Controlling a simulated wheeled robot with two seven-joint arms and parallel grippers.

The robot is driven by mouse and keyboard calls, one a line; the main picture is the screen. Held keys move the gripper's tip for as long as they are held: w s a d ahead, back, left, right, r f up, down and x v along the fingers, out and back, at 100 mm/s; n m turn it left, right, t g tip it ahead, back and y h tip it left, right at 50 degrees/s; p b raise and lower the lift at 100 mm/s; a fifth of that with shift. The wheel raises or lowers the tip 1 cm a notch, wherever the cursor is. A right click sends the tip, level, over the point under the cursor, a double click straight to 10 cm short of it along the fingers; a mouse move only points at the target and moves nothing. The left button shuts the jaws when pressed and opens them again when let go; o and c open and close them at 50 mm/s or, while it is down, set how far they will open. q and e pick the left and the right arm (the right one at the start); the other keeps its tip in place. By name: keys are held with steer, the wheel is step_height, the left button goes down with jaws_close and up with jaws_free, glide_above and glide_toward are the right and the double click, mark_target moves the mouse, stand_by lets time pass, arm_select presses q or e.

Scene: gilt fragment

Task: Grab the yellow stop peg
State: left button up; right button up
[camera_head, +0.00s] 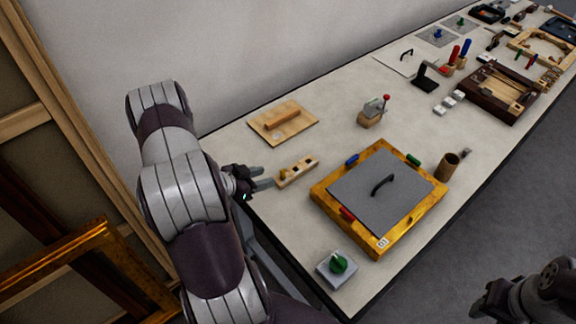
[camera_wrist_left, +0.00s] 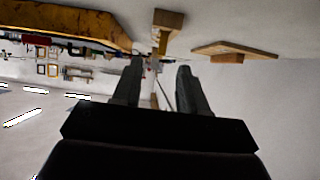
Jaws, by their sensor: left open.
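I cannot clearly make out a yellow peg. A small wooden block (camera_head: 298,171) with little upright parts on top lies on the bench; whether one of them is the yellow stop peg is too small to tell. My left gripper (camera_head: 264,177) is open and empty at the block's left end, with its fingers pointing toward it. In the left wrist view the block (camera_wrist_left: 167,20) shows beyond and between the two open fingers (camera_wrist_left: 160,75). My right gripper (camera_head: 484,303) shows dark at the bottom right, off the bench; its jaws are unclear.
A gilt frame (camera_head: 322,190) with a grey handled panel (camera_head: 385,205) lies right of the block. Blue (camera_head: 352,160), green (camera_head: 413,159) and red (camera_head: 347,214) pieces sit around it. A wooden board (camera_head: 265,115) lies behind. A green knob (camera_head: 338,263) stands near the front corner.

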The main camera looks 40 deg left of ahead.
mark_target(281, 172)
arm_select(q)
steer(key=shift+w+f, duration=0.1)
steer(key=shift+f, duration=0.1)
steer(key=shift+w+d+f, duration=0.15)
steer(key=shift+w, duration=0.15)
steer(key=x, duration=0.2)
steer(key=p+x, duration=0.1)
steer(key=x, duration=0.3)
steer(key=shift+w+r+p, duration=0.1)
steer(key=shift+r+p, duration=0.25)
steer(key=shift+p, duration=0.05)
steer(key=shift+w+f, duration=0.15)
steer(key=shift+f, duration=0.05)
steer(key=shift+s+r, duration=0.1)
steer(key=shift+s, duration=0.15)
steer(key=shift+w, duration=0.1)
jaws_close()
steer(key=shift+w, duration=0.1)
arm_select(e)
steer(key=shift+d+r, duration=0.1)
steer(key=shift+r, duration=0.85)
steer(key=shift+s, duration=0.1)
